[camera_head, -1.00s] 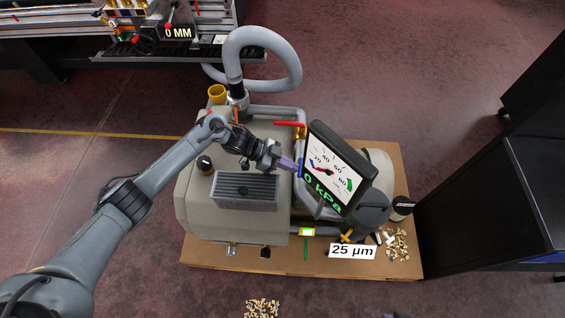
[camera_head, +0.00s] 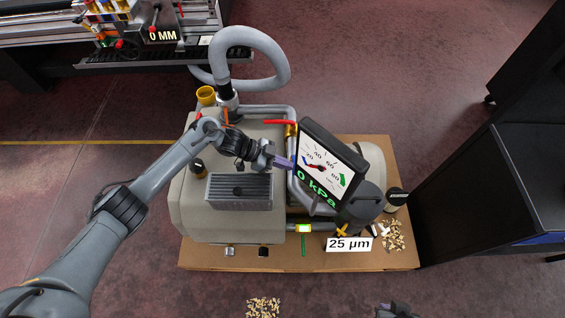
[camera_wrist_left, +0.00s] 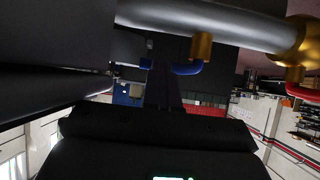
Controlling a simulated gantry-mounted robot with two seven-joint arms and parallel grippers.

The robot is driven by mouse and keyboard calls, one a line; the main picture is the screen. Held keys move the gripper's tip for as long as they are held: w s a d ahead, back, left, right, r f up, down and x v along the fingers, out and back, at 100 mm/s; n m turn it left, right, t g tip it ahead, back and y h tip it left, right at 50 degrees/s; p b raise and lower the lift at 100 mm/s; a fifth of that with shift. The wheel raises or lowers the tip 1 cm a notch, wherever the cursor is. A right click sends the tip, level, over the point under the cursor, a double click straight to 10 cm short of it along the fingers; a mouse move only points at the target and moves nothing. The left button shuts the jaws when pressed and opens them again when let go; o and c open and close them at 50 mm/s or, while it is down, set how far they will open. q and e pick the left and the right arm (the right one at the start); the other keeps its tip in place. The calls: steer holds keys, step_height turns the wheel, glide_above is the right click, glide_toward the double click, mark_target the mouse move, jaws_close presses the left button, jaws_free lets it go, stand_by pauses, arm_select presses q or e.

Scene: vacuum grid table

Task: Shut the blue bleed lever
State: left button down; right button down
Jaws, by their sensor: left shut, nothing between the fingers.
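The blue bleed lever (camera_wrist_left: 187,69) shows in the left wrist view, hanging under a brass valve stem (camera_wrist_left: 202,45) on a grey pipe. My left gripper (camera_head: 287,163) reaches in from the left, its fingers shut and empty, with the tips at the left edge of the gauge panel. In the left wrist view its dark fingers (camera_wrist_left: 163,88) are just left of the lever and seem to overlap its left end; I cannot tell whether they touch. In the head view the gauge hides the lever. Part of my right gripper (camera_head: 394,310) shows at the bottom edge; its jaws are unclear.
The tilted gauge panel (camera_head: 322,168) reads 0 kPa and stands over the pipes. A red lever (camera_head: 279,122) is behind it. A grey finned box (camera_head: 240,192) sits on the beige tank (camera_head: 195,222) below my left wrist. A 25 µm sign (camera_head: 349,244) is at the front.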

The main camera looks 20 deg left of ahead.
steer(key=shift+f, duration=0.25)
steer(key=shift+s+d+f+b, duration=0.1)
steer(key=shift+d+f+b, duration=0.05)
steer(key=shift+d+b, duration=0.15)
